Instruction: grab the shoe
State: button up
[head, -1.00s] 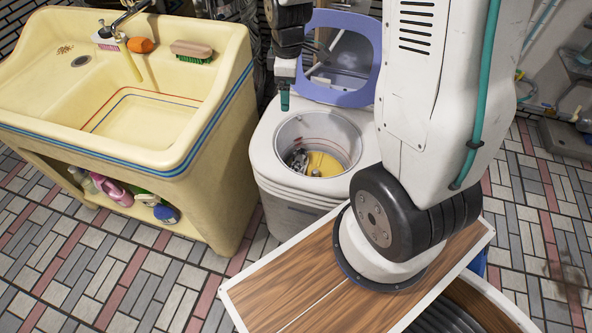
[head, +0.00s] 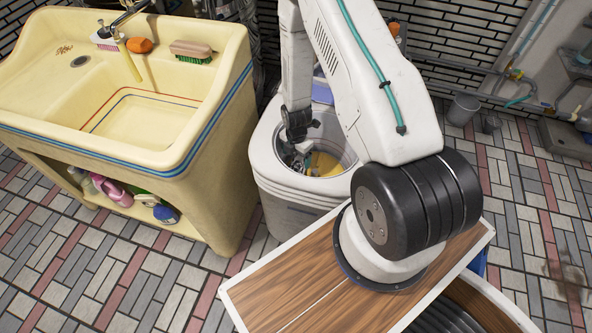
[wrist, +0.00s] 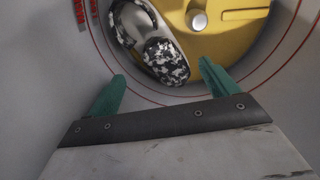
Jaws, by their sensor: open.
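The shoe (wrist: 165,62), patterned in black and white with a pale grey inside, lies at the bottom of the washing machine tub (head: 335,138), on the yellow tub floor (wrist: 232,45). My gripper (wrist: 160,82) reaches down into the tub with its two green fingers spread apart and nothing between them. In the wrist view the shoe lies just ahead of the fingertips, and no contact shows. In the head view the gripper (head: 300,150) is partly hidden inside the tub, and only a bit of the shoe shows beside it.
The round tub wall (wrist: 285,70) closely surrounds my gripper. A silver knob (wrist: 199,21) stands up from the yellow floor next to the shoe. A yellow sink (head: 190,140) stands left of the machine.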

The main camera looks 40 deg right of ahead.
aim_at(297, 166)
notch_tip(297, 166, down, 7)
jog(key=shift+s+r, duration=0.15)
jog(key=c, duration=1.2)
